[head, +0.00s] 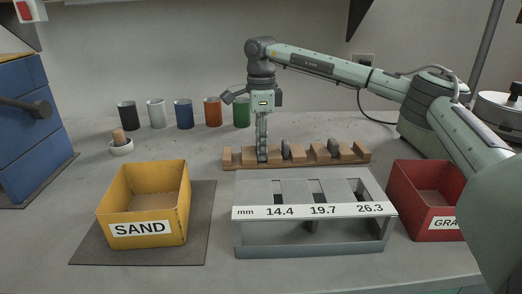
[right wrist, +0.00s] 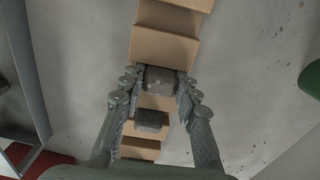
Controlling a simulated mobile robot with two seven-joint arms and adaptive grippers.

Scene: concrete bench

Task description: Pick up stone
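My right gripper (head: 262,150) points straight down at the left part of the notched wooden rack (head: 229,159). In the right wrist view, its two fingers (right wrist: 160,82) lie close along both sides of a grey stone (right wrist: 160,78) and look shut on it. That stone is still at rack level. A second grey stone (right wrist: 151,121) sits in a neighbouring notch. My left gripper is not in view.
A grey slot gauge (head: 245,212) marked 14.4, 19.7 and 26.3 mm stands in front of the rack. A yellow SAND bin (head: 142,229) is left on a dark mat (head: 203,210); a red bin (head: 425,222) is right. Several cups, including a green one (head: 242,113), stand behind.

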